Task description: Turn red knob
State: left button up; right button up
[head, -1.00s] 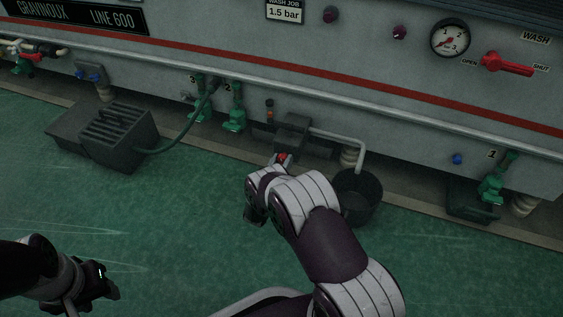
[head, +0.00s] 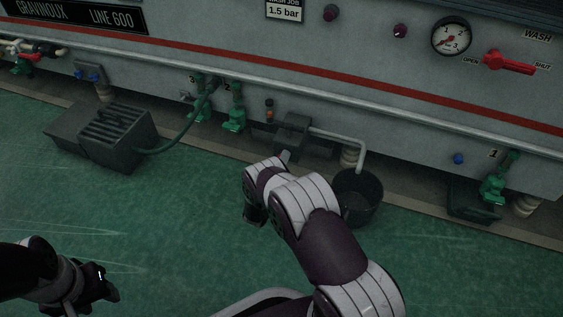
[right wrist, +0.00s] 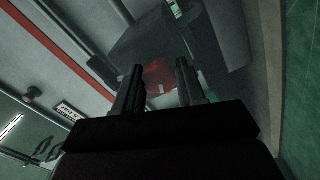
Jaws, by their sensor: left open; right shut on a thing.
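The red knob (right wrist: 157,77) sits between the two dark fingers of my right gripper (right wrist: 161,68) in the right wrist view, on a dark grey box. The gripper is shut on it; its white mark shows. In the head view my right wrist hides the knob, and the grey box (head: 292,128) shows just beyond it at the foot of the machine. My left gripper (head: 110,284) is open and empty at the lower left, above the green floor, far from the knob.
A black bucket (head: 361,205) stands right of my right wrist, under a bent white pipe (head: 345,135). A slotted grey box (head: 117,133) with a green hose is on the left. A red lever (head: 510,63) and pressure gauge (head: 452,37) are on the machine. Green floor is clear at left.

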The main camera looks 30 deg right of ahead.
jog(key=shift+n, duration=5.1)
jog(key=o, duration=1.1)
jog(key=shift+c, duration=0.2)
jog(key=shift+a, duration=0.1)
jog(key=p+v, duration=0.5)
jog(key=v, duration=0.7)
jog(key=shift+s+a+p, duration=0.2)
jog(key=shift+p, duration=0.2)
